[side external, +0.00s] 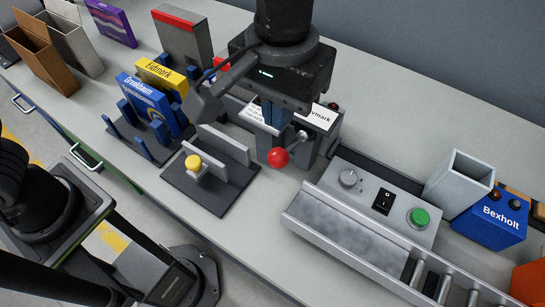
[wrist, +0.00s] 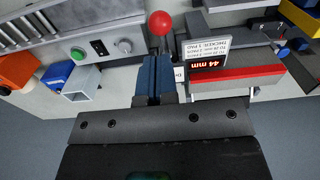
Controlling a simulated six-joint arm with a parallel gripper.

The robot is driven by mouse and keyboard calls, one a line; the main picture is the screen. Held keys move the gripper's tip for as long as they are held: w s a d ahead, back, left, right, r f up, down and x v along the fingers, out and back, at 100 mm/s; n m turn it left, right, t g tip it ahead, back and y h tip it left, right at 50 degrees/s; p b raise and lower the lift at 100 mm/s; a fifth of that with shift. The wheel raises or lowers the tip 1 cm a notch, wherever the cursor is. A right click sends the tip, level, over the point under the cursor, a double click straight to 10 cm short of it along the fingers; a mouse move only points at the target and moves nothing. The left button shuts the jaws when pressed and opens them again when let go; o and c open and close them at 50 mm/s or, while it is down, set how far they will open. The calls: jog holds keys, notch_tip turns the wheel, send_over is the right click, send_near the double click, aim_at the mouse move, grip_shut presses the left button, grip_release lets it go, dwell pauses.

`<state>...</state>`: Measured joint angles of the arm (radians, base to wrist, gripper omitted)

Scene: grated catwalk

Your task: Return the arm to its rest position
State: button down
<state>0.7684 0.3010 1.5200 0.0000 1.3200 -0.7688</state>
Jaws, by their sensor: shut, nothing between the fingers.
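My gripper (side external: 277,122) hangs upright over the bench in the side external view, its blue fingers together and empty. In the wrist view my gripper (wrist: 155,62) also shows its blue fingers closed. The fingers are just behind a red ball knob (side external: 278,157) on a lever of a grey device; I cannot tell whether they touch it. In the wrist view the knob (wrist: 160,24) stands beyond the fingertips. The device's label and display (wrist: 207,62), reading 44 mm, are beside the fingers.
A control panel (side external: 350,205) with a green button and a roller conveyor (side external: 345,235) lie to the right. A fixture with a yellow knob (side external: 193,163) and a blue rack holding boxes (side external: 148,105) stand left. The bench front (side external: 250,220) has some bare room.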

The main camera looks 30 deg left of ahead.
jog(key=shift+r, duration=0.25)
jog(key=a+r+t, duration=0.1)
jog(key=a+r, duration=0.2)
jog(key=a, duration=0.8)
jog(key=s+a+f+t, duration=0.1)
jog(key=s+a, duration=0.3)
jog(key=a, duration=0.5)
jog(key=s+a+f+t, duration=0.2)
jog(key=s+a+t, duration=0.1)
jog(key=a, duration=0.6)
jog(key=shift+s+f+t, duration=0.3)
jog(key=shift+s, duration=0.15)
